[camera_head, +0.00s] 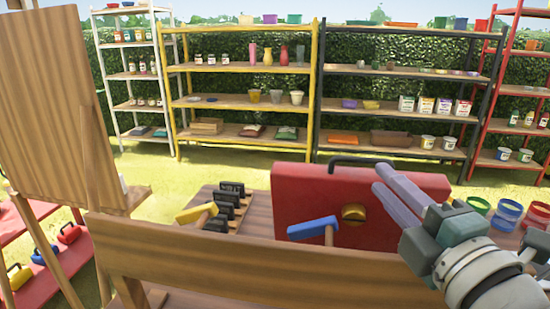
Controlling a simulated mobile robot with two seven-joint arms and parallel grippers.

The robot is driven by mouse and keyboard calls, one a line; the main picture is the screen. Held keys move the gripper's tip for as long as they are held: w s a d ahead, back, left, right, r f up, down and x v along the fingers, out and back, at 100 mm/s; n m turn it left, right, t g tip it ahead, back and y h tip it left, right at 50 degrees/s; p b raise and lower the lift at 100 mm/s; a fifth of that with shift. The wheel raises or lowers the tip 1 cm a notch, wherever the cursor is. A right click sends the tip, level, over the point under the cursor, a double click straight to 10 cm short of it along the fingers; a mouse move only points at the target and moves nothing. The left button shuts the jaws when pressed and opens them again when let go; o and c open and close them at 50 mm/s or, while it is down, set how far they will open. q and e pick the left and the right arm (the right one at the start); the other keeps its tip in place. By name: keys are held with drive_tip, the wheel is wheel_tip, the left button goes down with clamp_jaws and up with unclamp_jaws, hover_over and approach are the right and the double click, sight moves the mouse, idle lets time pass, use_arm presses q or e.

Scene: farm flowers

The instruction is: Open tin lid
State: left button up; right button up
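A red case-like tin (320,200) with a dark handle (362,161) on top stands on the wooden table in the middle of the view. A round yellow catch (354,213) sits on its front face. I see only this front face, its lower part is hidden by a wooden board, and no open gap in it shows. My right gripper (380,177) comes in from the right. Its two pale fingers lie close together in front of the tin's upper right part; contact is unclear. My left gripper is not in view.
A wooden board (220,262) crosses the foreground. Paint pots (507,214) stand at the right. Loaded shelves (245,115) line the hedge behind.

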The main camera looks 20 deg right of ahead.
sight(363, 162)
drive_tip(key=w, duration=0.5)
drive_tip(key=w+d, duration=0.1)
drive_tip(key=w, duration=0.1)
drive_tip(key=shift+w+r, duration=0.15)
drive_tip(key=shift+r, duration=0.05)
clamp_jaws()
idle(1.1)
